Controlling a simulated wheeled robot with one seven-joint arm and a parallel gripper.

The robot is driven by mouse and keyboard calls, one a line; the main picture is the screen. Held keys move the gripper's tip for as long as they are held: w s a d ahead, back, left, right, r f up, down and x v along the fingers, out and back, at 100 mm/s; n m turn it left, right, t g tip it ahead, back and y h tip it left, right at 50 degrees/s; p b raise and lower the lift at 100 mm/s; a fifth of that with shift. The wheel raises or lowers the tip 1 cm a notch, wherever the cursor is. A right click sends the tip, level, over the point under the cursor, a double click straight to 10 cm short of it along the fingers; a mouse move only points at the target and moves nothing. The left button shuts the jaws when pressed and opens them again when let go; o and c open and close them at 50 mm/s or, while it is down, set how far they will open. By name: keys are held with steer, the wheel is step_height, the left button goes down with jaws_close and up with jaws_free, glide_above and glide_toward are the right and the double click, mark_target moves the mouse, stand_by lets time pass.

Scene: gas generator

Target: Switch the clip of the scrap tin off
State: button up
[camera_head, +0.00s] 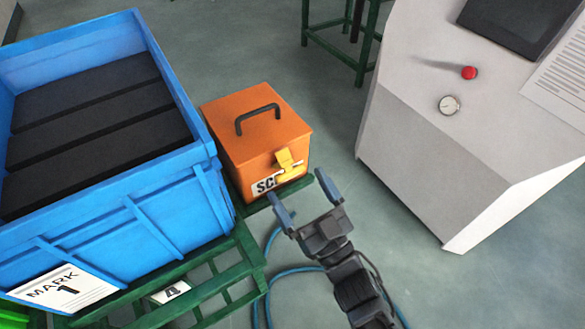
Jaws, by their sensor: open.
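The scrap tin (250,135) is an orange box with a dark handle (257,117) on its lid. It stands on a green frame to the right of the blue crate. Its yellow clip (286,162) is on the front face near the lid's edge. A white label (266,186) with partly hidden black letters is below the clip. My gripper (301,190) is open, in front of the tin and just below the clip in the picture. Its two blue-grey fingers are spread apart with nothing seen between them. Whether a finger touches the tin cannot be told.
A blue crate (128,213) with dark slabs fills the left, on a green frame (245,262). A blue hose (262,290) lies on the floor. Open floor separates tin and cabinet.

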mark_target(290, 171)
steer(key=shift+x, duration=2.15)
steer(key=c, duration=0.9)
steer(key=shift+f, duration=0.2)
steer(key=shift+c, duration=0.2)
